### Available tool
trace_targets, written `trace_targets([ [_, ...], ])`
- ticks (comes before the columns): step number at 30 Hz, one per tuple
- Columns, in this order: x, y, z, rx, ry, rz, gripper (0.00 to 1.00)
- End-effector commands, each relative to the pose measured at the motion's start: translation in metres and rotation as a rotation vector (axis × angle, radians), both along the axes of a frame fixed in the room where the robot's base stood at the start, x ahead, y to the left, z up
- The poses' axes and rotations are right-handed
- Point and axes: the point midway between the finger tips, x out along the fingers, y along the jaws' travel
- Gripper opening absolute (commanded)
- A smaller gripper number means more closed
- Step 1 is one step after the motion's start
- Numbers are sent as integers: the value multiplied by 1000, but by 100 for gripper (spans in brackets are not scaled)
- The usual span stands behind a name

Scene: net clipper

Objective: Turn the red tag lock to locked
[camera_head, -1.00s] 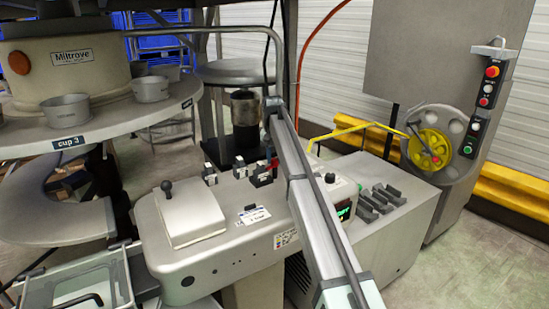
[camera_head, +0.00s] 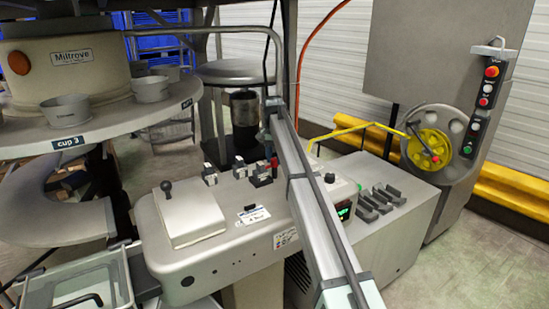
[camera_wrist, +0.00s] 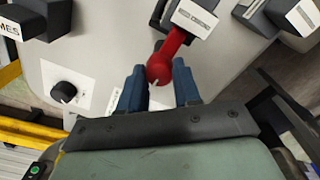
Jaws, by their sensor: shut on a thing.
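The red tag lock (camera_wrist: 160,67) shows in the wrist view as a red rounded knob with a pale line on its face and a red arm running up to a grey block with a white label (camera_wrist: 195,18). My gripper (camera_wrist: 159,84) has its two blue fingers on either side of the knob, shut on it. In the head view the red part (camera_head: 274,162) is a small patch at the back of the grey machine top, partly hidden by my arm. I cannot tell from its angle whether it is locked.
More dark blocks (camera_head: 238,168) stand in a row left of the lock. A black dial (camera_wrist: 64,91) is on the panel in the wrist view. A round platform with cups (camera_head: 66,110) is at left; a yellow wheel (camera_head: 429,148) is at right.

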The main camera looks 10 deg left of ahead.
Motion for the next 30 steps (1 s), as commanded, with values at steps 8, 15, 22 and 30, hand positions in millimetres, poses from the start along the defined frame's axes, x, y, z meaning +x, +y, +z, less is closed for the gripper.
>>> trace_targets([
  [8, -1, 0, 0, -1, 1, 0, 48],
  [15, 0, 0, 0, 0, 1, 0, 58],
  [22, 0, 0, 6, 0, 0, 1, 58],
  [30, 2, 2, 49, 0, -1, 1, 58],
])
